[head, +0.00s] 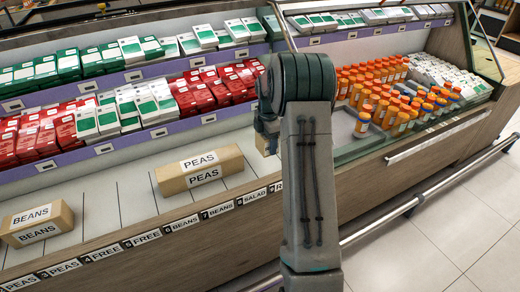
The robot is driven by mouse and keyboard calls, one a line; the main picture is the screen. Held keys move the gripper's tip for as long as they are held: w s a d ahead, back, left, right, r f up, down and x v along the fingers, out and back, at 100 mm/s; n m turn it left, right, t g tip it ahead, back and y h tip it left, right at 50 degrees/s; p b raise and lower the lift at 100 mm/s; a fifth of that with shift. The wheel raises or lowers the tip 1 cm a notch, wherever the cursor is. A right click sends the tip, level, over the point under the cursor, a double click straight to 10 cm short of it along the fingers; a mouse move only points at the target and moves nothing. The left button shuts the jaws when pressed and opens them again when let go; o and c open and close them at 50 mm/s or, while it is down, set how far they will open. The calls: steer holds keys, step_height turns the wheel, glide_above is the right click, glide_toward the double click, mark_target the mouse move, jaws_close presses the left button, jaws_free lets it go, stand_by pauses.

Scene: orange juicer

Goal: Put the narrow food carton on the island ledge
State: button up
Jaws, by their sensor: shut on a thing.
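My gripper (266,126) is mostly hidden behind my own arm, at the front of the ledge. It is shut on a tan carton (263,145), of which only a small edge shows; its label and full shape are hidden. A long tan carton marked PEAS (199,171) lies on the white ledge (112,208), left of my gripper and apart from it. A shorter tan carton marked BEANS (37,224) lies on the ledge at the far left.
A front strip (151,237) carries numbered slot labels such as PEAS, FREE, BEANS and SALAD. Bare ledge lies between the two labelled cartons. Red, white and green packs (143,103) fill shelves behind. Orange bottles (392,97) stand at the right. A metal rail (424,190) runs along the front.

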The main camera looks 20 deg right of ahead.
steer(key=w, duration=0.1)
steer(key=w+f, duration=0.2)
steer(key=shift+w+a+f, duration=0.1)
steer(key=shift+w+a, duration=0.15)
steer(key=shift+a, duration=0.05)
steer(key=shift+f, duration=2)
steer(key=shift+f, duration=0.15)
steer(key=o, duration=1)
